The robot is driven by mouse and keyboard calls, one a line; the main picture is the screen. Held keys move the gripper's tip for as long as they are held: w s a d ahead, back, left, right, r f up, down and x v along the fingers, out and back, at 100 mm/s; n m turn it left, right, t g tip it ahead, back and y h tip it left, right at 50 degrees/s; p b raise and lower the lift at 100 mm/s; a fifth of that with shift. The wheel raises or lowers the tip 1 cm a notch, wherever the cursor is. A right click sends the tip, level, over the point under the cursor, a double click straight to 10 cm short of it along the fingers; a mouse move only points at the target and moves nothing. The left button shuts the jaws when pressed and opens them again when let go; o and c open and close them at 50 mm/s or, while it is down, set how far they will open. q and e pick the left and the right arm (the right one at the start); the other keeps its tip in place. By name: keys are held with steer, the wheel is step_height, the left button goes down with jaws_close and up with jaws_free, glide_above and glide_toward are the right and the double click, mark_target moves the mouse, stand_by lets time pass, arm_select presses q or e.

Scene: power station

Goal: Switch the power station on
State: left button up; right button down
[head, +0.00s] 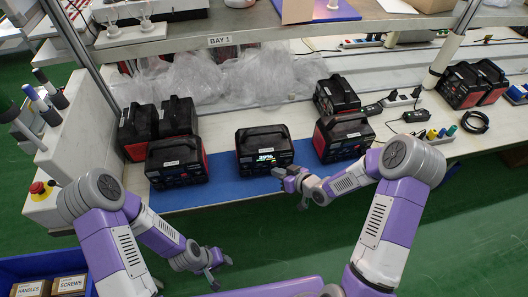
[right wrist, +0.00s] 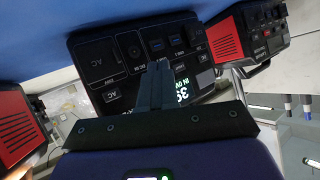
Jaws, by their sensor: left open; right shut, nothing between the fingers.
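A black power station (head: 265,155) stands on the blue mat in the middle of the bench. Its display is lit and shows a percentage, apparently 39%. In the right wrist view its front panel (right wrist: 112,62) shows sockets, ports, square buttons and part of the lit display (right wrist: 182,92). My right gripper (head: 280,173) is shut and empty at the front of this station. In the right wrist view its fingers (right wrist: 163,68) reach over the panel near the ports and hide part of it; I cannot tell whether they touch. My left gripper (head: 222,273) is open and empty, low in front of the bench.
Other black and red stations stand to the left (head: 177,162) and right (head: 342,137), with more behind. A shelf (head: 250,35) runs above the bench, with plastic wrap (head: 220,78) below it. Cables lie at right. A blue crate (head: 30,268) is at lower left.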

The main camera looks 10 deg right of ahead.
steer(key=s+b, duration=0.1)
steer(key=s, duration=0.5)
stand_by(0.5)
stand_by(0.5)
steer(key=s+a+f+m+g+h, duration=0.1)
steer(key=s+a+f+m+g, duration=0.1)
steer(key=s+f, duration=0.5)
steer(key=s+a+f+m+g+h, duration=0.2)
steer(key=s+f+m+g, duration=0.3)
steer(key=s, duration=0.6)
step_height(320, 180, down, 3)
steer(key=g, duration=0.2)
steer(key=shift+a+g, duration=0.3)
steer(key=shift+a, duration=0.1)
steer(key=shift+f, duration=0.1)
